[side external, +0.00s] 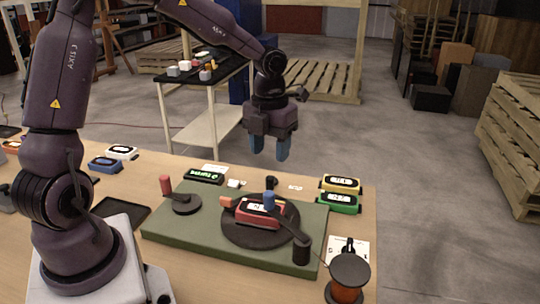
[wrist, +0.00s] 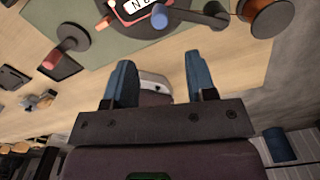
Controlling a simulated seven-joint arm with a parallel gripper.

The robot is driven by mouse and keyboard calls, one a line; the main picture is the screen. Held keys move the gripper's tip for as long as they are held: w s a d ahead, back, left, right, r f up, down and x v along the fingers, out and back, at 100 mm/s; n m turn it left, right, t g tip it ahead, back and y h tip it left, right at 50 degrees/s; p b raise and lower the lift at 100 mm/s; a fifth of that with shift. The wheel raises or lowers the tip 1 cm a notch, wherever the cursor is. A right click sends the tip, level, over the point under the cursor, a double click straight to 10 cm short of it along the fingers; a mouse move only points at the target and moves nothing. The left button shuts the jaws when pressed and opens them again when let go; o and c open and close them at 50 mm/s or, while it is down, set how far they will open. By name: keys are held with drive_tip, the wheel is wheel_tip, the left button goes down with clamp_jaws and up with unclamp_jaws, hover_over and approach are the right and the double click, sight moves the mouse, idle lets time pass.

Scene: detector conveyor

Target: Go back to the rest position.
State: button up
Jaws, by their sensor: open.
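My gripper (side external: 270,147) hangs in the air above the back part of the table, with its two blue fingers pointing down. In the wrist view my gripper (wrist: 154,80) shows its fingers spread apart with nothing held between them. A red detector (side external: 259,213) lies on a round dark turntable (side external: 238,230) on the green board (side external: 193,239), well below and in front of the gripper. The red detector also shows at the top edge of the wrist view (wrist: 130,10), partly cut off.
Yellow (side external: 341,184) and green (side external: 338,202) detectors sit at the board's right back corner. A dark detector with a lit green display (side external: 204,178) lies behind the board. A copper-coloured spool (side external: 347,280) stands at front right. The air around my gripper is clear.

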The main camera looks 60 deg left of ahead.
drive_tip(key=s+d+r+n+t, duration=0.2)
drive_tip(key=s+r+n, duration=0.3)
drive_tip(key=n, duration=1)
drive_tip(key=s+d+r+n+t, duration=0.3)
drive_tip(key=s+r+n, duration=0.3)
drive_tip(key=s+n, duration=0.6)
drive_tip(key=n, duration=0.3)
drive_tip(key=shift+d+r+t, duration=0.3)
drive_tip(key=shift+d, duration=0.1)
